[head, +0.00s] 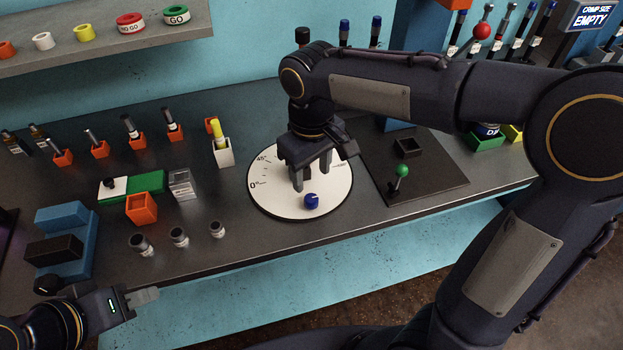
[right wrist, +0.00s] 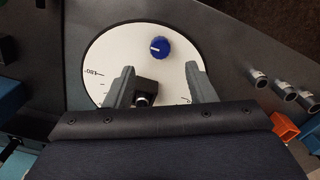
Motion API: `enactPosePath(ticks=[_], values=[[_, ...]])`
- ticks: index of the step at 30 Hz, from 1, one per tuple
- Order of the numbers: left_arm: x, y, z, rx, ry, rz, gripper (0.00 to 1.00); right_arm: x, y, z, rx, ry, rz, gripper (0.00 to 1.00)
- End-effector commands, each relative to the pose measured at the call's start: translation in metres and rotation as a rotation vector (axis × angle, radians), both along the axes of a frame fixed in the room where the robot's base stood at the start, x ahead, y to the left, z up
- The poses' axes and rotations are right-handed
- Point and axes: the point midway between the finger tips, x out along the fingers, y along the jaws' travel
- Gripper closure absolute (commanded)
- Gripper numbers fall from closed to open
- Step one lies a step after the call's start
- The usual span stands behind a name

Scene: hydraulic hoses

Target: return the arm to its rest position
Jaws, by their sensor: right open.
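My right gripper (head: 312,178) is over the white round dial plate (head: 270,203) on the bench, fingers pointing down. In the right wrist view its two fingers (right wrist: 165,85) are spread apart. A dark block with a metal end (right wrist: 146,92) shows between them; I cannot tell whether it touches a finger. A blue knob (head: 311,201) stands on the plate near its front edge, clear of the fingers. My left gripper (head: 146,297) is at the lower left, in front of the bench; its fingers are seen side-on, so its opening is unclear.
A dark panel with a green-knobbed lever (head: 402,171) lies right of the plate. Metal fittings (head: 178,236), an orange bin (head: 141,207) and a white holder with a yellow-topped piece (head: 222,152) stand left. A shelf (head: 110,40) with coloured rings is at the upper left.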

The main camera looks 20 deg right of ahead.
Motion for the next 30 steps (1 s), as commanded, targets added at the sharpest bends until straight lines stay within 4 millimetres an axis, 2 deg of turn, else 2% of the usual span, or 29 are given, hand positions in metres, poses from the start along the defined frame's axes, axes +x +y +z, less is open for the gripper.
enactPosePath(ticks=[15, 19, 23, 27, 30], values=[[0.000, 0.000, 0.000, 0.000, 0.000, 0.000, 0.64, 0.000, 0.000, 0.002, 0.000, 0.000, 0.001, 0.50], [0.000, 0.000, 0.000, 0.000, 0.000, 0.000, 0.64, -0.007, -0.010, 0.006, 0.024, -0.012, -0.024, 0.50], [0.000, 0.000, 0.001, 0.000, 0.000, 0.000, 0.64, -0.032, -0.038, 0.013, 0.110, -0.050, -0.111, 0.50], [0.000, 0.000, 0.001, 0.000, 0.000, 0.000, 0.64, -0.078, -0.072, 0.015, 0.240, -0.129, -0.258, 0.50], [0.000, 0.000, 0.002, 0.000, 0.000, 0.000, 0.64, -0.109, -0.085, 0.010, 0.325, -0.201, -0.364, 0.50]])
